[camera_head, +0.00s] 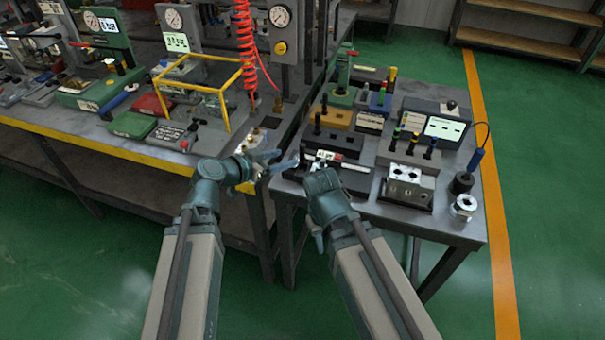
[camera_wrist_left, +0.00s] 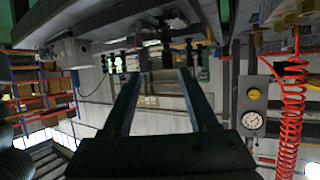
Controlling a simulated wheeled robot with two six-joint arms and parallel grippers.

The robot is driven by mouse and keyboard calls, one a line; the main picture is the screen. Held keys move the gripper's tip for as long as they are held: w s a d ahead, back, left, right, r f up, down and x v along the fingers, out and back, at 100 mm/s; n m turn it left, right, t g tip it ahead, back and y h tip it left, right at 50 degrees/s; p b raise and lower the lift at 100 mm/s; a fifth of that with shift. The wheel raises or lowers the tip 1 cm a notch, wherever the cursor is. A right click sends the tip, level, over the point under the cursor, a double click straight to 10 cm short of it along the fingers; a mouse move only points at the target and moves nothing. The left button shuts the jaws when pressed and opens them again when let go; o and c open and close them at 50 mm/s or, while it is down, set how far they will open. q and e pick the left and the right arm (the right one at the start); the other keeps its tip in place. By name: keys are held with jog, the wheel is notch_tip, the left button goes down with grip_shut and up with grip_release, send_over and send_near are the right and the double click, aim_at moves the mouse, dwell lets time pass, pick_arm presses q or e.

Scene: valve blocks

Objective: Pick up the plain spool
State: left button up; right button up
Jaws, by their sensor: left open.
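My left gripper (camera_head: 277,162) is open and empty, with its fingers over the gap between the long bench and the small table. In the left wrist view its two fingers (camera_wrist_left: 155,85) stand apart with nothing between them. My right gripper (camera_head: 322,178) is at the small table's left front edge, in front of a dark block; I cannot tell its jaws. Several thin upright spools stand in a grey rack (camera_head: 408,152), some with coloured tops. I cannot tell which one is the plain spool.
A silver valve block (camera_head: 408,184) sits at the small table's front, with a hex fitting (camera_head: 464,207) to its right. A white-screened device (camera_head: 445,128) stands behind. A red coiled hose (camera_head: 245,45) and yellow frame (camera_head: 222,92) rise over the long bench.

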aim_at(303, 152)
pick_arm(q)
jog(key=b+x, duration=0.1)
jog(key=x, duration=0.3)
jog(key=b+x, duration=0.2)
jog(key=x, duration=0.1)
jog(key=shift+w+f, duration=0.2)
jog(key=shift+w, duration=0.25)
jog(key=shift+w+d, duration=0.25)
jog(key=shift+d, duration=0.1)
jog(key=shift+f, duration=0.1)
jog(key=x, duration=0.1)
jog(key=b+x, duration=0.1)
jog(key=x, duration=0.1)
jog(key=b+x, duration=0.1)
jog(key=x, duration=0.1)
jog(key=shift+w+a+f, duration=0.15)
jog(key=shift+w+a, duration=0.1)
jog(key=shift+a, duration=0.2)
jog(key=shift+w+d+b, duration=0.1)
jog(key=shift+d+b, duration=0.05)
jog(key=shift+b, duration=0.15)
grip_shut()
